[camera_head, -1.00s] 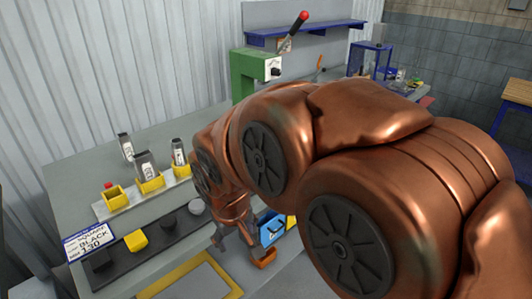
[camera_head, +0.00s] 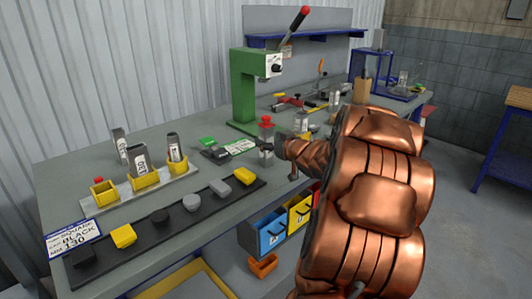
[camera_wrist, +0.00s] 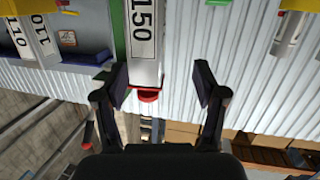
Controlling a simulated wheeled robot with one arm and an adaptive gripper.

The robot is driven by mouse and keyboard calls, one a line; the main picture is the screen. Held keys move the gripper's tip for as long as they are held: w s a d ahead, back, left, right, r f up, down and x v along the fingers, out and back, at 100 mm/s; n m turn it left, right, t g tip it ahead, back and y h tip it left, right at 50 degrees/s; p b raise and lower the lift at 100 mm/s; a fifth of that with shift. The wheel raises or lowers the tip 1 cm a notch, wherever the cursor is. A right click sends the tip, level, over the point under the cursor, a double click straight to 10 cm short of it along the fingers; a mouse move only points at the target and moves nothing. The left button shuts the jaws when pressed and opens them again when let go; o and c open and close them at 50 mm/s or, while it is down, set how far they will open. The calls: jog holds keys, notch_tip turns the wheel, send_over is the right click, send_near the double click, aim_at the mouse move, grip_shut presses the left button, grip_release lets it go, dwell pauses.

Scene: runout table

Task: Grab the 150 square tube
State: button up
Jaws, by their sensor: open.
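A tube marked 150 (camera_wrist: 143,45) shows in the wrist view, with a red cap (camera_wrist: 148,96) at its lower end in the picture. My gripper (camera_wrist: 160,80) is open, and the tube's capped end appears between its fingers, closer to the left finger. No grip on the tube is visible. In the head view a clear-grey tube with a red top (camera_head: 266,142) stands upright on the workbench, just left of my gripper (camera_head: 279,145). It looks like the same tube, but its label is not readable there.
A rack with yellow holders (camera_head: 145,181) and labelled tubes stands at left. A dark strip (camera_head: 205,203) carries yellow, black and grey caps. A green press (camera_head: 245,85) stands behind. Blue and yellow bins (camera_head: 272,232) hang at the front edge. Tools lie at the back right.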

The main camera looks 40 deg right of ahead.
aim_at(270, 135)
jog(key=shift+s+d+f+t+y+b, duration=0.45)
jog(key=shift+s+d+t+y, duration=0.2)
jog(key=shift+s+d, duration=0.2)
jog(key=shift+s+d+n+t, duration=0.15)
jog(key=shift+s+n+t, duration=0.2)
jog(key=shift+s, duration=0.15)
jog(key=shift+w+r+y, duration=0.15)
jog(key=shift+w+y, duration=0.2)
jog(key=shift+w, duration=0.35)
jog(key=shift+w+d, duration=0.2)
jog(key=shift+w, duration=1.35)
jog(key=shift+w+d, duration=0.2)
jog(key=shift+w, duration=1.35)
jog(key=shift+c, duration=0.4)
grip_shut()
jog(key=shift+r, duration=0.1)
